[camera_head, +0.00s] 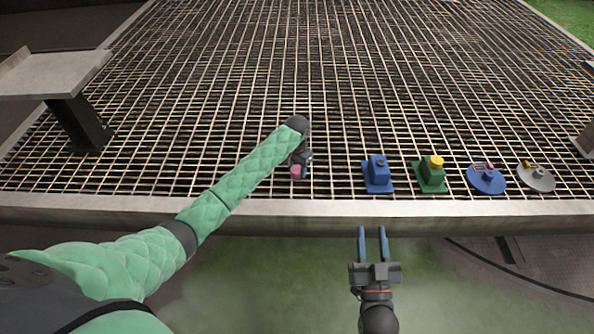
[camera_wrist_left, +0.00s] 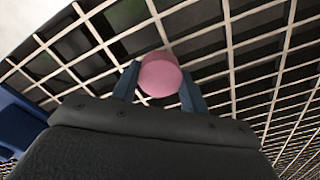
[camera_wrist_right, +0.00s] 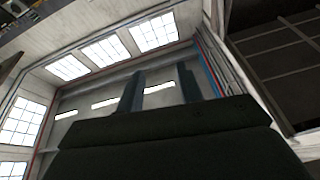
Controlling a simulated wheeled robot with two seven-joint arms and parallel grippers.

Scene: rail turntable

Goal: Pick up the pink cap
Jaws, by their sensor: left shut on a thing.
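The pink cap (camera_head: 296,171) is at the tip of my left gripper (camera_head: 299,162), over the grate near its front edge. In the left wrist view the pink cap (camera_wrist_left: 160,75) sits between the two blue fingers, and my left gripper (camera_wrist_left: 158,85) is shut on it. The grate shows behind the cap; how far the cap is above it I cannot tell. My right gripper (camera_head: 372,240) is open and empty, in front of the grate's front beam. In the right wrist view its fingers (camera_wrist_right: 160,90) are apart with nothing between them.
On the grate (camera_head: 330,80), to the right of the cap, stand a blue block-shaped piece (camera_head: 377,175), a green piece with a yellow top (camera_head: 431,176), a round blue piece (camera_head: 486,180) and a round grey piece (camera_head: 537,179). A grey beam (camera_head: 450,209) edges the grate. The grate behind is clear.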

